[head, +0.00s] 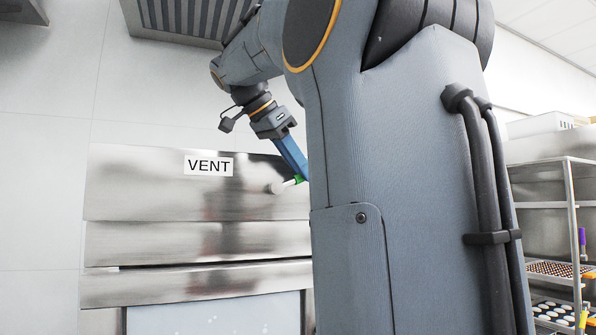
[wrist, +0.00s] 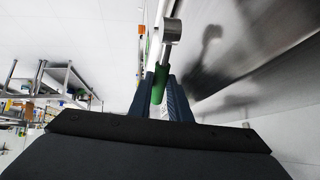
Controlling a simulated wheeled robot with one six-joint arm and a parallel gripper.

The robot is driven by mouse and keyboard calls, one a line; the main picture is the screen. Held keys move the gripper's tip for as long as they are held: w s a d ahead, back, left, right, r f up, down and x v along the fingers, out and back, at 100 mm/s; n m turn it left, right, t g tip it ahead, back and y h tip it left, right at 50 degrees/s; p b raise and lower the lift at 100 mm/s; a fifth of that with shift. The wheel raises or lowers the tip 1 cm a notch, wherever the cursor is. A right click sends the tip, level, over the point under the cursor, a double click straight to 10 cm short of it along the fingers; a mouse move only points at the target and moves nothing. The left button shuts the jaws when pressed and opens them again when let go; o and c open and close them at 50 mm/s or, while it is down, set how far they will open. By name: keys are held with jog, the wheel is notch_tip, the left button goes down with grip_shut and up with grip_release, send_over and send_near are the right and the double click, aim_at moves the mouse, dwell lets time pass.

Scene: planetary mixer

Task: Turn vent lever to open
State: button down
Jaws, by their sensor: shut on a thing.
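The vent lever has a green grip, a metal stem and a round metal hub. In the wrist view the green lever grip (wrist: 161,82) lies between the two blue fingers of my gripper (wrist: 163,88), which is shut on it. The hub (wrist: 171,30) shows beyond the fingertips. In the head view the lever (head: 287,186) sticks out from the steel panel, below and right of the VENT label (head: 208,165). It points right and slightly up there. My gripper (head: 299,176) reaches down to its green end. My arm hides what lies right of the lever.
The steel front (head: 150,195) of the machine stands close behind the lever. A vent hood (head: 185,15) hangs above. A rack with trays (head: 560,268) stands at the far right, and shelving shows at the left in the wrist view (wrist: 50,80).

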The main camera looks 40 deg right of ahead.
jog(key=shift+r, duration=0.1)
jog(key=c, duration=1.9)
grip_release()
jog(key=shift+a, duration=0.1)
jog(key=b+v, duration=0.1)
jog(key=v, duration=0.6)
jog(key=shift+a+r, duration=0.2)
jog(key=shift+r, duration=0.1)
